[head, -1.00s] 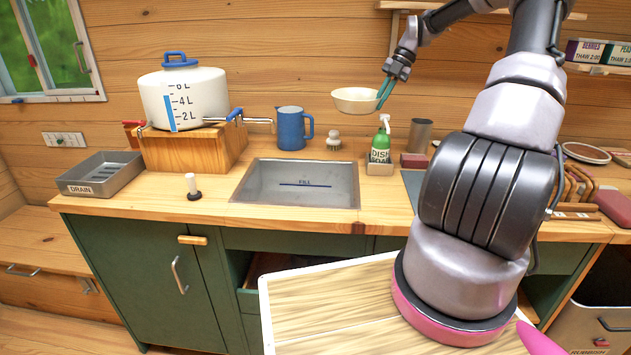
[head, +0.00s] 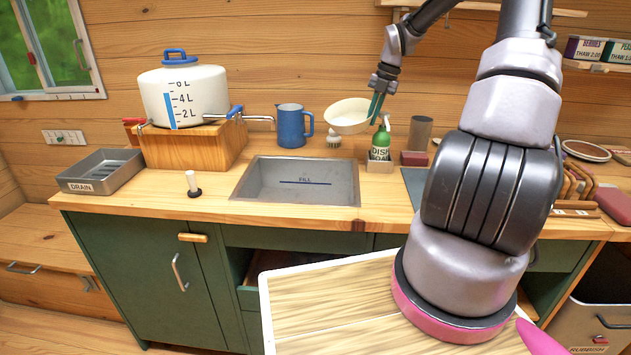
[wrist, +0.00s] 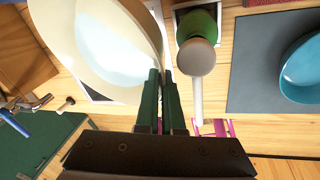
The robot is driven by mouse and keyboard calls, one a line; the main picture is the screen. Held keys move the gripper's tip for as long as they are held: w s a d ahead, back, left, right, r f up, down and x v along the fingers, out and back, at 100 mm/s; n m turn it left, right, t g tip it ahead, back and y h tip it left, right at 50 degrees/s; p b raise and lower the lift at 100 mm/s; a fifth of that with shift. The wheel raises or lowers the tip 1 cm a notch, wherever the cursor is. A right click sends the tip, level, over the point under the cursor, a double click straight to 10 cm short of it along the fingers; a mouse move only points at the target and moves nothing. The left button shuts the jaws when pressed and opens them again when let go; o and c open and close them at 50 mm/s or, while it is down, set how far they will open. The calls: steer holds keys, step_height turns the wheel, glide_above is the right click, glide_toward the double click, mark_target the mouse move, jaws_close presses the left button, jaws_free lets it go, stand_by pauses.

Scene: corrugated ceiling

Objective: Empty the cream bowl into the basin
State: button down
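The cream bowl (head: 346,116) is held in the air above the back right of the basin, tilted with its opening partly toward the camera. My gripper (head: 376,105) is shut on the bowl's right rim with its green fingers. In the wrist view the bowl (wrist: 88,50) fills the upper left and my gripper (wrist: 160,92) pinches its rim. A pale patch, perhaps water, shows inside it. The basin (head: 297,184) is a grey metal sink set in the counter, with a fill line inside, and looks empty.
The green dish soap bottle (head: 380,145) stands close to the bowl and gripper. A blue jug (head: 291,127) and a brush (head: 334,140) stand behind the basin. A white water tank (head: 184,98) sits on a wooden block at left.

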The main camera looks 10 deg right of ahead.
steer(key=shift+s+a+f+t+h+p, duration=0.35)
steer(key=shift+a+f+h+p, duration=0.35)
steer(key=shift+f, duration=1.1)
steer(key=shift+s+a+f+t+h+p, duration=0.35)
steer(key=shift+a+f+h+p, duration=0.35)
steer(key=shift+f, duration=1.1)
steer(key=shift+s+a+f+t+h+p, duration=0.4)
steer(key=shift+a+f, duration=0.45)
steer(key=shift+f, duration=0.95)
steer(key=shift+a, duration=0.1)
steer(key=shift+s+a+r+t+h+p, duration=0.35)
steer(key=shift+a+r+h+p, duration=0.55)
steer(key=shift+p, duration=0.55)
steer(key=shift+s+a+r+n+t+h, duration=0.2)
steer(key=shift+s+r+n+t+h, duration=0.1)
steer(key=shift+h, duration=0.4)
steer(key=shift+s+a+r+t+h, duration=0.3)
steer(key=shift+a+r+t+h, duration=0.15)
steer(key=shift+a+h, duration=0.2)
steer(key=shift+s+a+r+t+h, duration=0.3)
steer(key=shift+a+t+h, duration=0.15)
steer(key=shift+h, duration=0.3)
